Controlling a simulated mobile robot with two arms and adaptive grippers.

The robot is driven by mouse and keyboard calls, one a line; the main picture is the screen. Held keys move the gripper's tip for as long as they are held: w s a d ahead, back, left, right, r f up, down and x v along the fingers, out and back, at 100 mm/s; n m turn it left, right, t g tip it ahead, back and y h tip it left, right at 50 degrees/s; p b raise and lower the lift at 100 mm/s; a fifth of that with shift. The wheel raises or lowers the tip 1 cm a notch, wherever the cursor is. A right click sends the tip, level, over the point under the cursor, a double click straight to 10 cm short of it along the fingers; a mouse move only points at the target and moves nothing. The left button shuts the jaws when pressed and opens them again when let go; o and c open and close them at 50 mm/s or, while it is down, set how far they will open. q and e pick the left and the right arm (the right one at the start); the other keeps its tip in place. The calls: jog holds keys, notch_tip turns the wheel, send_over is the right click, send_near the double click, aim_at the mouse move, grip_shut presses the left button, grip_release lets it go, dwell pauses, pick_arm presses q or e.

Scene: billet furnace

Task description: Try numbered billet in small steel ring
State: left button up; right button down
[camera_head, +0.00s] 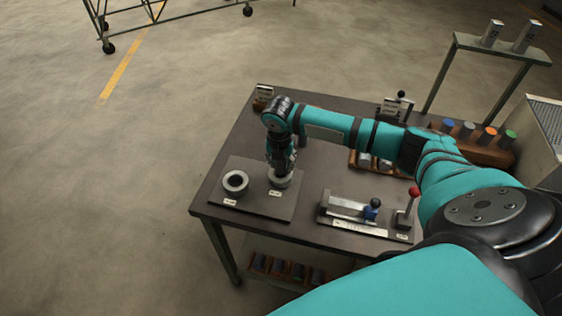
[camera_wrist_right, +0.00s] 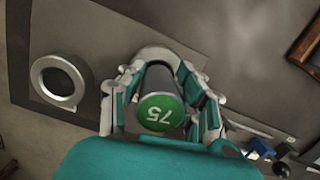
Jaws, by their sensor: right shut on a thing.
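My right gripper (camera_head: 282,170) points down over the dark plate at the table's left front. In the right wrist view its fingers (camera_wrist_right: 162,112) are shut around the sides of a dark billet (camera_wrist_right: 158,77) with a green end marked 75. The billet's lower end is hidden. In the head view a steel ring (camera_head: 281,182) sits right below the gripper. I cannot tell whether the billet is inside it. Another steel ring (camera_head: 236,183) lies open and empty to the left; it also shows in the right wrist view (camera_wrist_right: 58,82). My left gripper is out of view.
Billets with coloured ends stand in a rack (camera_head: 485,152) at the right. The table's far left is mostly clear.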

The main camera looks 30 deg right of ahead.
jog(key=shift+f, duration=0.6)
dwell(0.5)
jog(key=shift+s+a+f, duration=0.1)
jog(key=shift+f, duration=0.1)
dwell(0.4)
jog(key=c, duration=0.8)
grip_release()
jog(key=shift+c, duration=0.2)
jog(key=r, duration=0.8)
jog(key=s+a+r, duration=0.1)
jog(key=r, duration=0.3)
jog(key=shift+s, duration=0.1)
